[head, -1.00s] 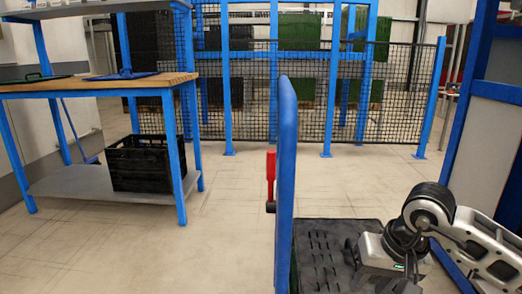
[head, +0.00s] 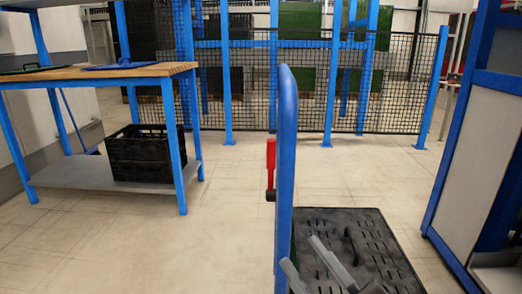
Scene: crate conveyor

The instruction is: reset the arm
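My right gripper (head: 302,252) reaches in from the bottom edge, over the near part of a black slotted surface (head: 377,240). Its two grey fingers are apart with nothing seen between them. The rest of my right arm is mostly cut off by the bottom edge. My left gripper and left arm are not in view.
A blue upright post (head: 285,170) stands just left of the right gripper, with a red handle (head: 270,165) on its left side. A workbench (head: 100,77) with a black crate (head: 145,155) on its lower shelf is at left. A blue-framed panel (head: 480,150) stands at right. The middle floor is clear.

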